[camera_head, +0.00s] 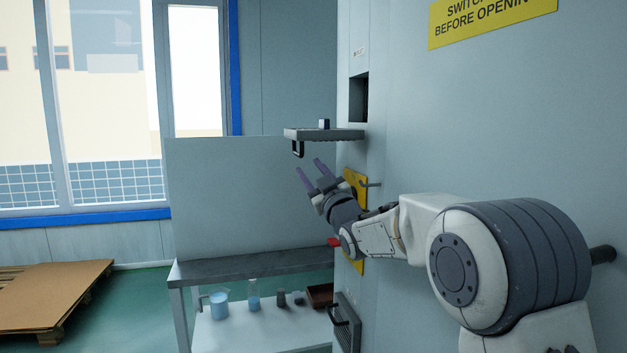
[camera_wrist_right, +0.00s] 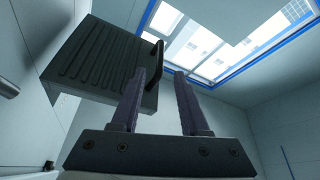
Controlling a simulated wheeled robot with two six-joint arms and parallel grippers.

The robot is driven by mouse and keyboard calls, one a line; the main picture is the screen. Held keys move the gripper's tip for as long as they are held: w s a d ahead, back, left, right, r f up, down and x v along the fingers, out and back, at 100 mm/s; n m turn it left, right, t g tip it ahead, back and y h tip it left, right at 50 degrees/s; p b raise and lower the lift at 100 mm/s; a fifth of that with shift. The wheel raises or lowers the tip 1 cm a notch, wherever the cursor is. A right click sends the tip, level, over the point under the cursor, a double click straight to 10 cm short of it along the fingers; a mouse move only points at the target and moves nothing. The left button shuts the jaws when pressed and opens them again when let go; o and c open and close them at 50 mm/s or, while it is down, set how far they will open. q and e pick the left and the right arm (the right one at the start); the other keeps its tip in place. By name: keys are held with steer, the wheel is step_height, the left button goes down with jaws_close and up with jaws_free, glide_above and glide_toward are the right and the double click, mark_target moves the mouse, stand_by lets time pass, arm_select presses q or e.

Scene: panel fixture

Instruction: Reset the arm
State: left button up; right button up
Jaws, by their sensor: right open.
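My right arm reaches in from the right in the head view. Its gripper (camera_head: 309,167) is open and empty, with the two purple fingers apart and pointing up to the left. It is just below a grey hinged panel (camera_head: 345,134) that sticks out level from the wall, with a black handle (camera_head: 298,149) under its left end. In the right wrist view the open fingers (camera_wrist_right: 161,78) point up, and the ribbed panel (camera_wrist_right: 92,62) is behind and left of them. The handle (camera_wrist_right: 154,58) shows close to the left finger; I cannot tell whether they touch. My left gripper is not in view.
A small block (camera_head: 323,124) sits on the panel, beside a dark wall opening (camera_head: 359,99). A yellow plate (camera_head: 354,185) is behind the gripper. Below stands a grey table (camera_head: 230,268) with beakers (camera_head: 219,304) on its lower shelf. A lower vent flap (camera_head: 346,325) has a handle.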

steer(key=shift+s+d+f, duration=0.2)
steer(key=shift+s, duration=0.35)
steer(key=shift+f, duration=0.1)
